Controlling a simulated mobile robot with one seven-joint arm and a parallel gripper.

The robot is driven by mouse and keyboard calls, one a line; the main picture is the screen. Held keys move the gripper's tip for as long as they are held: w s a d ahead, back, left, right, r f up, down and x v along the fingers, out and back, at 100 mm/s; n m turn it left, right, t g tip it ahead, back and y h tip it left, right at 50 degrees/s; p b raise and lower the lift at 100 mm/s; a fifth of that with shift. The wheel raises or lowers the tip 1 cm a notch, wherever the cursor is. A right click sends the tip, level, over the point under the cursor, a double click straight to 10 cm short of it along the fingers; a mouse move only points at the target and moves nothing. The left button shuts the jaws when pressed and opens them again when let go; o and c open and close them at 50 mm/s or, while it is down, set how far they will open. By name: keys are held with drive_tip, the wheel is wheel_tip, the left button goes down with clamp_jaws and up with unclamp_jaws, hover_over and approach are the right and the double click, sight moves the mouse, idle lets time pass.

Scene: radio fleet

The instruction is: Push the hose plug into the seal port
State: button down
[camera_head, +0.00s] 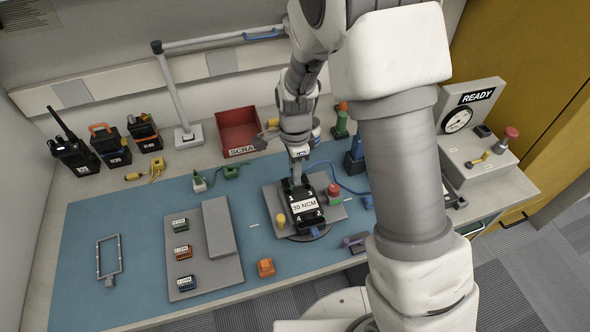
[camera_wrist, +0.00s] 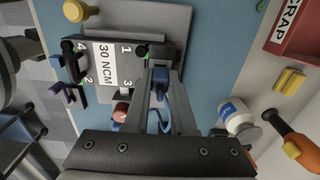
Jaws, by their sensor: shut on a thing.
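My gripper (camera_head: 296,178) points down over the far edge of a dark device labelled "30 NCM" (camera_head: 304,205). In the wrist view my gripper (camera_wrist: 160,85) is shut on a small blue plug (camera_wrist: 160,75), which I take for the hose plug. A blue hose (camera_wrist: 158,122) shows between the fingers. The plug's tip is close to the device's edge by the number 1; I cannot tell whether it touches or has entered. The seal port cannot be made out; the fingers and plug cover that edge.
A grey fixture plate (camera_head: 270,200) bears the device, with a yellow knob (camera_head: 281,220) and a red knob (camera_head: 333,190) beside it. A red scrap bin (camera_head: 238,130) stands behind. A gauge station marked "READY" (camera_head: 458,122) stands right. The blue mat (camera_head: 130,220) has bare room at left.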

drive_tip(key=shift+f+b, duration=0.3)
drive_tip(key=shift+f, duration=0.15)
idle(0.6)
drive_tip(key=shift+c, duration=1)
unclamp_jaws()
drive_tip(key=shift+r, duration=0.1)
drive_tip(key=shift+r+p, duration=2)
drive_tip(key=shift+r, duration=0.45)
